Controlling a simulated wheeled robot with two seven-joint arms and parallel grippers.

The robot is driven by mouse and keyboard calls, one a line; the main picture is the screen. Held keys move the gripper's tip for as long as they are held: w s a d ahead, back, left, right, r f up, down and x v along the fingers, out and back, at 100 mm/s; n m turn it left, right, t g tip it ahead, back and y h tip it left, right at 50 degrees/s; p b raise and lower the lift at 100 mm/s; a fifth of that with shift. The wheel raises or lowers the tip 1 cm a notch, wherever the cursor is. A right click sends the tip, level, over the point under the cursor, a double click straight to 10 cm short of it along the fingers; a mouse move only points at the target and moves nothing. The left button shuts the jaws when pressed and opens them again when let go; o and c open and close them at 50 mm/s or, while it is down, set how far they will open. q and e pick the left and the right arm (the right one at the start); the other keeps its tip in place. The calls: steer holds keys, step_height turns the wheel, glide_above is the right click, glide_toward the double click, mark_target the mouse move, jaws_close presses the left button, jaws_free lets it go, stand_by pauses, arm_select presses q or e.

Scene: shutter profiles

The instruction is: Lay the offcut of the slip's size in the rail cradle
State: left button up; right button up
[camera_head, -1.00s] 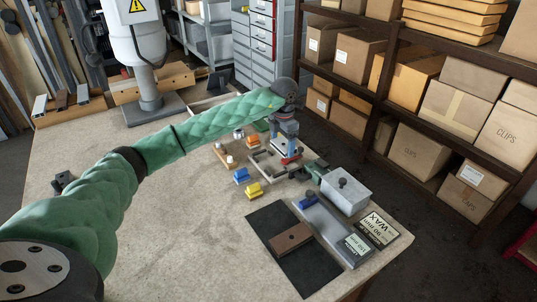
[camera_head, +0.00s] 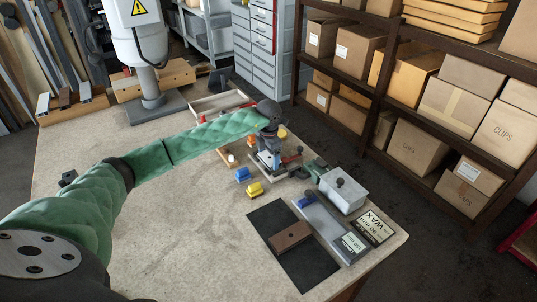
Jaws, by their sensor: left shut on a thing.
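My left gripper (camera_head: 267,160) reaches over the back right of the bench, pointing down. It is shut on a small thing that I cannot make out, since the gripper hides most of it. Just below is a pale grey frame (camera_head: 284,175), perhaps the rail cradle, partly covered by the gripper; I cannot tell whether the held thing touches it. A blue block (camera_head: 242,174) and a yellow block (camera_head: 254,190) sit in front and to the left. A printed slip (camera_head: 353,243) lies on the end of a grey plate (camera_head: 323,226); its text is too small to read surely. My right gripper is out of view.
A dark mat (camera_head: 305,264) carries a brown block (camera_head: 290,236). A shallow tray (camera_head: 215,105) lies behind my arm. The bench's left and front are clear.

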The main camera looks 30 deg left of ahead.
arm_select(q)
steer(key=shift+f, duration=0.1)
steer(key=o, duration=0.7)
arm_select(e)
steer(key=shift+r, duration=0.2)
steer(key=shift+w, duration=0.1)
arm_select(q)
steer(key=shift+r, duration=0.2)
steer(key=shift+r+b, duration=0.25)
steer(key=shift+b, duration=0.05)
steer(key=shift+r+b, duration=2.3)
steer(key=shift+r, duration=3.35)
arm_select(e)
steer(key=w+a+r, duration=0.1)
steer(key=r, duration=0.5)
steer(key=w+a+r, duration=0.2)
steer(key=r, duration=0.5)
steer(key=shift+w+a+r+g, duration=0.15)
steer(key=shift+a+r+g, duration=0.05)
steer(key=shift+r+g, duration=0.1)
